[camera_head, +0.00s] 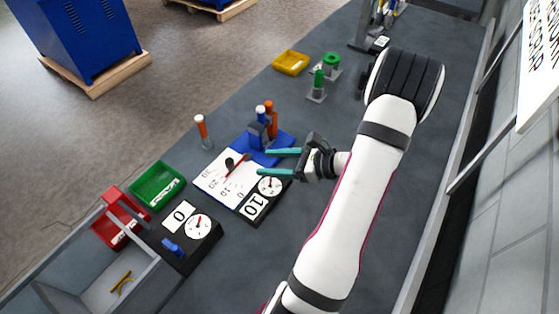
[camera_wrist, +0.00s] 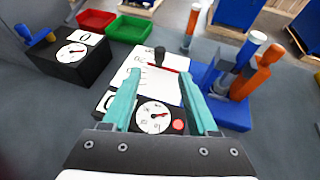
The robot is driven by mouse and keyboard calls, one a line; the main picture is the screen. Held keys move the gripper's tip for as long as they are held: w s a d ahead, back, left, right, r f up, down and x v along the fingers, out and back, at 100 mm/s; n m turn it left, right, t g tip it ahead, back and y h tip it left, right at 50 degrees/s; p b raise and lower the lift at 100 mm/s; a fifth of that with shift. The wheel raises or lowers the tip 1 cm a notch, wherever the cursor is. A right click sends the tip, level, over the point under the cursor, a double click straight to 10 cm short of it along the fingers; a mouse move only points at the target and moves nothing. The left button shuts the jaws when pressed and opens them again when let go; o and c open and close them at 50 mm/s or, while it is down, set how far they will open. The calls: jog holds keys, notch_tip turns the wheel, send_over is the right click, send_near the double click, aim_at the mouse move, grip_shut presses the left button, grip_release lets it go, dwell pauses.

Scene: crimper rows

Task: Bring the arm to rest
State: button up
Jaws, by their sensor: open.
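My gripper (camera_head: 264,162) has two teal fingers and reaches in from the right, above the middle of the dark bench. In the wrist view my gripper (camera_wrist: 160,90) is open, with nothing between its fingers. Under and ahead of it is a white board (camera_head: 216,181) with numbers and a red pointer with a black knob (camera_head: 229,163).
A blue stand (camera_head: 270,145) with white-capped blue and orange tubes is close beyond my fingers. An orange tube (camera_head: 202,130) stands left. A black box marked 0 (camera_head: 187,237), a green bin (camera_head: 157,185) and a red bin (camera_head: 118,219) lie lower left. A yellow bin (camera_head: 291,62) is farther back.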

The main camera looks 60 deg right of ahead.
jog(key=v, duration=0.2)
jog(key=shift+s+d+r, duration=0.1)
jog(key=shift+s+r, duration=0.1)
jog(key=shift+s, duration=0.15)
jog(key=w+a+r+n+g+y, duration=0.25)
jog(key=a+n+g, duration=0.2)
jog(key=a, duration=0.45)
jog(key=w+a+r+n+g+y, duration=0.2)
jog(key=a+r+n+g+y, duration=0.15)
jog(key=a+n, duration=0.4)
jog(key=s+a+r+n+g+h, duration=0.2)
jog(key=s+a+n+h, duration=0.2)
jog(key=s+a+n, duration=0.2)
jog(key=s+a+r+n+g+h, duration=0.2)
jog(key=s+a+n, duration=0.4)
jog(key=a+n, duration=0.3)
jog(key=shift+s+g+h, duration=0.3)
jog(key=shift+g+h, duration=0.4)
jog(key=shift+h, duration=0.2)
